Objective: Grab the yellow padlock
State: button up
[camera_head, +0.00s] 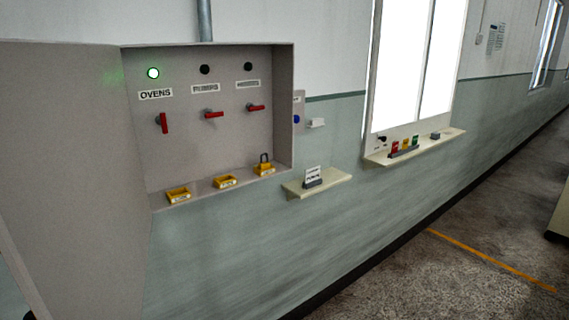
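The yellow padlock (264,167) with a dark shackle stands upright at the right end of the bottom ledge inside an open grey wall cabinet (215,134). It seems to sit in or on a yellow holder; I cannot tell where one ends and the other begins. Two similar yellow holders, one in the middle (225,181) and one at the left (179,194), are on the same ledge and show no shackle. My gripper is not in view.
The cabinet door (70,170) hangs open at the left. Red handles (163,123) and a lit green lamp (153,73) are on the back panel. A small shelf (330,182) and the window sill (425,146) jut from the wall. The floor (440,280) at right is clear.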

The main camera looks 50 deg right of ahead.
aim_at(266, 165)
jog(key=z, duration=4.7)
jog(key=i, duration=0.1)
jog(key=u, duration=3.15)
jog(key=k, duration=0.95)
jog(key=u, duration=0.15)
jog(key=i, duration=0.65)
jog(key=z, duration=0.05)
